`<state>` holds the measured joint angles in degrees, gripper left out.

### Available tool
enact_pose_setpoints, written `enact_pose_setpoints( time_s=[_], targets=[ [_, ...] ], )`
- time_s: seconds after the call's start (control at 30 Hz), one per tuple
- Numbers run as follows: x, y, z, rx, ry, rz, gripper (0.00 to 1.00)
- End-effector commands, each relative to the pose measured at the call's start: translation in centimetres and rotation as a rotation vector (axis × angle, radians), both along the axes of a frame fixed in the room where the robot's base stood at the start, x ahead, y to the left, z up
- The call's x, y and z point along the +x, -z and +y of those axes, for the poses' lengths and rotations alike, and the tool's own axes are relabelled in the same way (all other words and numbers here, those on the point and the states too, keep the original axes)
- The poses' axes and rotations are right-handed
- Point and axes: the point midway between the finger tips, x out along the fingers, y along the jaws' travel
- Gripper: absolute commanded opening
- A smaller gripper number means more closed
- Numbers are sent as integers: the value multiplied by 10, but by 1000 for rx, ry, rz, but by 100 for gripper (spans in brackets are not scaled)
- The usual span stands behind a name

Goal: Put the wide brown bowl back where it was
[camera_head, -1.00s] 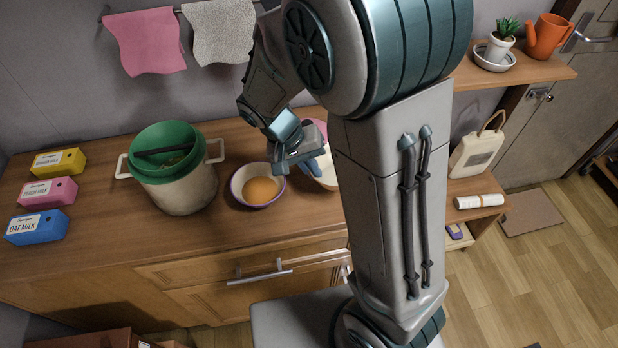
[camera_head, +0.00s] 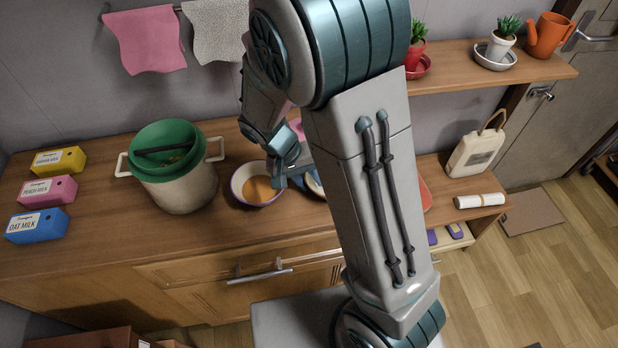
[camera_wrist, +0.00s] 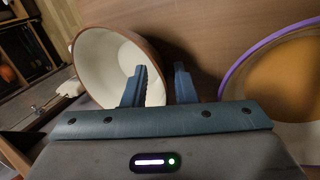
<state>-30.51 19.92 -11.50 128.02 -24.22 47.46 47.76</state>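The brown bowl (camera_wrist: 146,38) has a brown outside and a white inside. It is large at the left of the wrist view. In the head view only a pale sliver of it (camera_head: 314,185) shows beside my arm; the rest is hidden. My gripper (camera_wrist: 160,72) is open. One finger overlaps the bowl's white inside and the other is outside, over the counter, with the near wall between them. I cannot tell whether either finger touches it. In the head view my gripper (camera_head: 289,182) is low over the counter, between the two bowls.
A purple-rimmed bowl (camera_head: 240,190) with orange-brown contents stands close left of my gripper. It also shows in the wrist view (camera_wrist: 232,72). A green-and-cream pot (camera_head: 185,195) and several milk cartons (camera_head: 48,190) stand further left. The counter front (camera_head: 190,235) is clear.

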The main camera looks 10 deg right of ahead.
Motion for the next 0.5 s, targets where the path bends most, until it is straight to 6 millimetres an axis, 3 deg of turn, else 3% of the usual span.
enact_pose_setpoints(
  time_s=[0.33,0.5],
  targets=[
    [0,-6,0,0,0,0,25],
    [3,-33,14,3,-2,-6,25]
  ],
)
